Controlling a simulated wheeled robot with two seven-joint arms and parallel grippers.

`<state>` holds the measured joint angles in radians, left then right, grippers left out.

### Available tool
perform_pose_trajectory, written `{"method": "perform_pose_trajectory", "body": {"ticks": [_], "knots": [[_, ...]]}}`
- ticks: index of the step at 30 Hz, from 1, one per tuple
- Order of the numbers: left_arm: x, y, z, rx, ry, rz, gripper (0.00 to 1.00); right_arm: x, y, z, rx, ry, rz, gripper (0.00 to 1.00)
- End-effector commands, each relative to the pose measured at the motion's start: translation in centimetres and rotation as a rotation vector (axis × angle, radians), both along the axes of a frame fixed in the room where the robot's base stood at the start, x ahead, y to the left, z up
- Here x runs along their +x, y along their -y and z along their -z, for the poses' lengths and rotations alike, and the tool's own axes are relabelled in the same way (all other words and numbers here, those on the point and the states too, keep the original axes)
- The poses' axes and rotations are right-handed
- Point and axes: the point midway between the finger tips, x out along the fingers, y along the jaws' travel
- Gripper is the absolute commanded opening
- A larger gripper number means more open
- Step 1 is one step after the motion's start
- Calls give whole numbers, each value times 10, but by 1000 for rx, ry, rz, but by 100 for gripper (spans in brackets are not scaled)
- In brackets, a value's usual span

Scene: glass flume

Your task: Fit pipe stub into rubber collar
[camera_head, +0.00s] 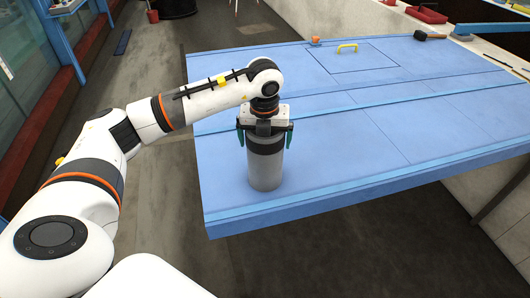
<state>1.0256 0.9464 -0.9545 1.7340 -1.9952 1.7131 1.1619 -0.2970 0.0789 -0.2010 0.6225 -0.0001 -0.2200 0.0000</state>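My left gripper (265,140) points straight down at the near left part of the blue deck. Its two teal fingers stand wide apart, one on each side of the top of an upright grey cylinder. I cannot tell whether they touch it. The cylinder has a black band (265,146) around its top, which looks like the rubber collar, above a plain grey pipe body (265,172). The gripper hides the cylinder's top opening, so I cannot make out a separate pipe stub. My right gripper is not in view.
The blue deck (420,150) is mostly clear. At its back are a yellow handle (347,47), a small orange object (315,41) and a dark-headed tool with a wooden handle (420,36). The deck's near edge lies just in front of the cylinder.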

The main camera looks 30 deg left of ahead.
Motion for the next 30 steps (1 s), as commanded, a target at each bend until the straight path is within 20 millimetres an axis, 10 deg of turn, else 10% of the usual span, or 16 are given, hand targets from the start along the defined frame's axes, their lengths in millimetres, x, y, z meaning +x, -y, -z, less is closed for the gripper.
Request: {"method": "perform_pose_trajectory", "body": {"ticks": [3,15,30], "knots": [[0,0,0,-1,0,0,98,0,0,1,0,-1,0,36],[1,0,-1,-1,3,0,35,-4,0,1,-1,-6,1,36],[2,1,-43,-2,10,0,34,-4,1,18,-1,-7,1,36]]}}
